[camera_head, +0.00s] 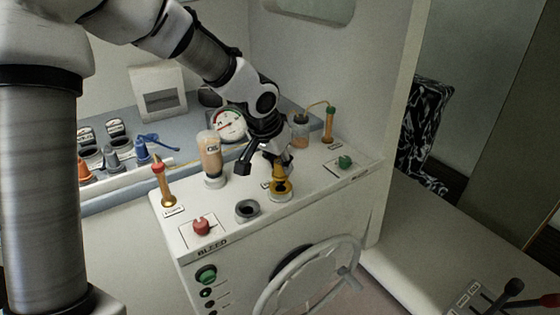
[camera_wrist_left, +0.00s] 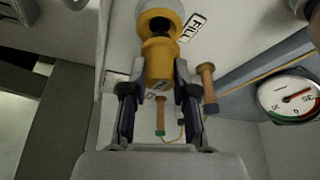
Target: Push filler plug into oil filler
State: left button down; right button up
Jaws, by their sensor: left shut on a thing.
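The yellow filler plug (camera_head: 278,173) is held upright by my left gripper (camera_head: 276,162), just over the oil filler (camera_head: 281,189) on the white console top. In the left wrist view the plug (camera_wrist_left: 158,62) sits between the two dark fingers of the gripper (camera_wrist_left: 157,88). Its wide yellow end meets or overlaps the pale grey filler ring (camera_wrist_left: 158,6), beside a FILL label. I cannot tell how deep the plug sits in the filler, as the gripper and the plug hide the opening. My right gripper is not in view.
Close around are an oil bottle (camera_head: 211,160), a round gauge (camera_head: 230,125), an open grey port (camera_head: 246,210), a red knob (camera_head: 201,227) and a green knob (camera_head: 345,162). Orange handles (camera_head: 164,188) stand at both sides. A handwheel (camera_head: 305,282) is on the console front.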

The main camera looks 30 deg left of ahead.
pick_arm(q)
jog(key=shift+d+f+b, duration=0.1)
jog(key=shift+f+b, duration=0.5)
jog(key=shift+f, duration=0.15)
jog(key=shift+f+b, duration=0.65)
jog(key=shift+f, duration=0.05)
jog(key=c, duration=0.8)
grip_release()
jog(key=shift+r, duration=0.15)
jog(key=v, duration=0.7)
jog(key=shift+s+r, duration=0.15)
jog(key=shift+s, duration=0.1)
jog(key=shift+w, duration=0.1)
